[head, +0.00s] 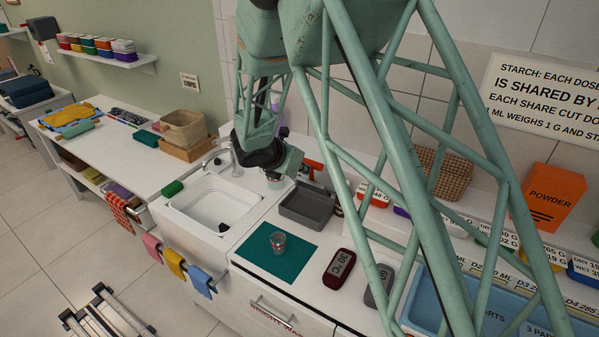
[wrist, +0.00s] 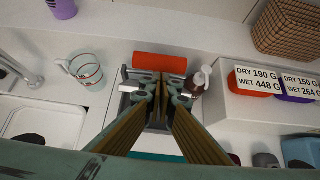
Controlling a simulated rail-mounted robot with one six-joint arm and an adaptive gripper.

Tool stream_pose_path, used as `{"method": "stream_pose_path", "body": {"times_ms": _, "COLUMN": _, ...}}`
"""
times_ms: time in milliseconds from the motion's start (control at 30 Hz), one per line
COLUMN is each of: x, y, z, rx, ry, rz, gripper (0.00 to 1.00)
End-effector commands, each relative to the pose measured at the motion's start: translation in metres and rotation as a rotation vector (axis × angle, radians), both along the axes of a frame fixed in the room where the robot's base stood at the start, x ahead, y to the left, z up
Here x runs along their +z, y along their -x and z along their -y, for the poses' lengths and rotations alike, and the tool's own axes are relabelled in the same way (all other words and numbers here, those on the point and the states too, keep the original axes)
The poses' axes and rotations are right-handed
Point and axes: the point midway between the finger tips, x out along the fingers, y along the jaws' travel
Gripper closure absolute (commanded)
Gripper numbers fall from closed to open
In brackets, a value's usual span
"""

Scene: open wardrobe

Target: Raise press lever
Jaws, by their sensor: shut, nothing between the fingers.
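An orange-red cylinder (wrist: 160,63), which looks like the press lever's handle, lies crosswise just beyond my fingertips in the wrist view. Orange-red also shows behind my wrist in the head view (head: 313,165). My gripper (wrist: 159,90) is shut and empty, pointing at the cylinder from the near side. I cannot tell whether it touches the cylinder. A grey metal part of the press (wrist: 128,98) shows beside the fingers, but they hide most of the press body. In the head view my arm covers much of it. A grey tray (head: 306,206) stands in front.
A clear glass cup (wrist: 86,71) is left of my gripper and a brown pump bottle (wrist: 197,81) is close on its right. The sink (head: 212,202) lies left. A small glass (head: 278,241) stands on the teal mat (head: 262,261). A labelled shelf (wrist: 232,108) is right.

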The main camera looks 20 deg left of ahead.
Motion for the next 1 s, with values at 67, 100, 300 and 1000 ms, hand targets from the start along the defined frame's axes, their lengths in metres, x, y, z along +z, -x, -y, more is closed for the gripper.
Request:
{"method": "stream_pose_path", "body": {"times_ms": 67, "x": 0.000, "y": -0.005, "z": 0.001, "rx": 0.000, "ry": 0.000, "rz": 0.000, "gripper": 1.00}}
{"method": "stream_pose_path", "body": {"times_ms": 100, "x": 0.000, "y": -0.006, "z": 0.001, "rx": 0.000, "ry": 0.000, "rz": 0.000, "gripper": 1.00}}
{"method": "stream_pose_path", "body": {"times_ms": 300, "x": 0.001, "y": -0.010, "z": 0.002, "rx": 0.001, "ry": 0.000, "rz": 0.000, "gripper": 1.00}}
{"method": "stream_pose_path", "body": {"times_ms": 1000, "x": 0.005, "y": -0.018, "z": 0.012, "rx": -0.011, "ry": -0.004, "rz": -0.019, "gripper": 1.00}}
